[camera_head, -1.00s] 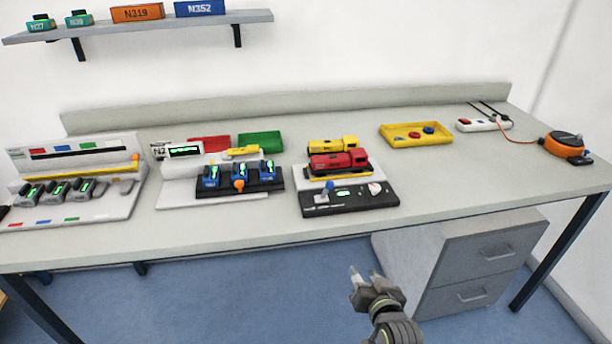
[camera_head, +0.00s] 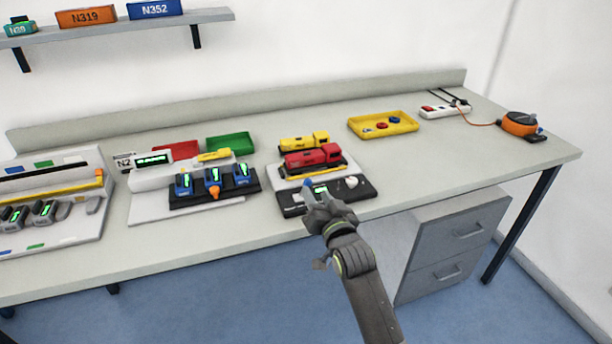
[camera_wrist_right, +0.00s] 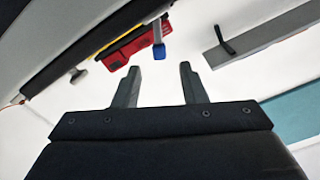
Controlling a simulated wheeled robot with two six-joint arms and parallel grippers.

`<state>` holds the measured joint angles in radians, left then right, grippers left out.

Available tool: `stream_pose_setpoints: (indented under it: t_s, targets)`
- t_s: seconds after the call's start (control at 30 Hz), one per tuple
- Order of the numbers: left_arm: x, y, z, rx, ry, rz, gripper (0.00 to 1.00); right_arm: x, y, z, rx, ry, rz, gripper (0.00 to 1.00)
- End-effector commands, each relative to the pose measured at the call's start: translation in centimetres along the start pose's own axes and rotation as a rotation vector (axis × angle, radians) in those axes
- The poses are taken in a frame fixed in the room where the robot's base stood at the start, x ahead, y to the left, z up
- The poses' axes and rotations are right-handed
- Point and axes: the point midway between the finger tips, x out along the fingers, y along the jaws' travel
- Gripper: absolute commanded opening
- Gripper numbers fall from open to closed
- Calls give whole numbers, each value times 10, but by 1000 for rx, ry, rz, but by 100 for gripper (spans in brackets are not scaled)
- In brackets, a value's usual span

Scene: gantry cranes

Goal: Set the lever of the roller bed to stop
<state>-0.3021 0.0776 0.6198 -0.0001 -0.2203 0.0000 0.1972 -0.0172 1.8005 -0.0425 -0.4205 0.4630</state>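The roller bed (camera_head: 285,183) stands near the front edge of the table, with a red locomotive (camera_head: 314,157) on it. Its black front panel (camera_head: 369,190) has a small lit display and a white knob (camera_head: 351,182). The blue-tipped lever (camera_head: 308,184) is at the panel's left part; its base is largely hidden by my right gripper. My right gripper (camera_head: 316,198) is at the panel's front, close to the lever. In the right wrist view its fingers (camera_wrist_right: 158,85) are apart with nothing between them, and the blue lever tip (camera_wrist_right: 158,51) shows beyond them. My left gripper is not visible.
A yellow locomotive (camera_head: 303,141) stands behind the red one. A yellow tray (camera_head: 383,124) lies behind right. The table (camera_head: 440,150) is clear right of the roller bed.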

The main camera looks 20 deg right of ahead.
Motion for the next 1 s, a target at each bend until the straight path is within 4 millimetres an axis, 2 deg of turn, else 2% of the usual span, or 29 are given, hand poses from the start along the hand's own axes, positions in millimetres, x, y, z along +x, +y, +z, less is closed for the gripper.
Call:
stream_pose_setpoints:
  t_s: [0.3,0.5,0.7,1.0]
  targets:
    - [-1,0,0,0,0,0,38,53,0,0,-1,0,-1,38]
    - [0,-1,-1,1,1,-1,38,75,0,0,-2,0,-1,38]
    - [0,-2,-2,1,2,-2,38,85,0,0,-1,-1,0,38]
    - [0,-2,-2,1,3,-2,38,86,0,0,0,0,0,38]
